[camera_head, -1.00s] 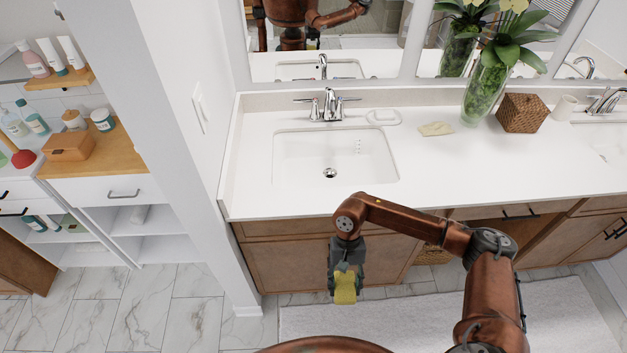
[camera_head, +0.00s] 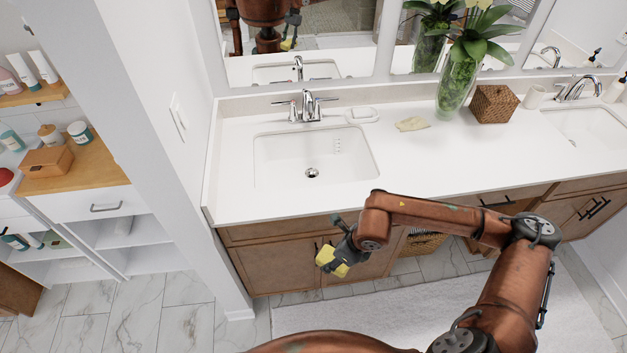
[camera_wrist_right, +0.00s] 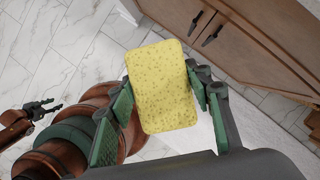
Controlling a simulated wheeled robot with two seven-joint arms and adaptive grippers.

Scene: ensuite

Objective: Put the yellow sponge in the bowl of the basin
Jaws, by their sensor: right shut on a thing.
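The yellow sponge (camera_head: 341,262) is in my right gripper (camera_head: 334,258), below and in front of the counter's front edge. In the right wrist view the sponge (camera_wrist_right: 163,88) sits between the two fingers, its broad face to the camera. The basin (camera_head: 262,160) is a white rectangular bowl sunk in the counter, with a drain and a chrome faucet behind it. Its bowl holds no loose object. A small dark gripper, apparently my left one (camera_wrist_right: 45,108), shows at the left of the right wrist view, too small to read. The head view does not show it directly.
The white counter (camera_head: 420,160) is clear in front of the basin. A soap dish (camera_head: 362,115), a pale yellowish cloth-like piece (camera_head: 412,124), a plant vase (camera_head: 455,85) and a woven box (camera_head: 494,104) stand to the right. A wall (camera_head: 165,130) borders the left side.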

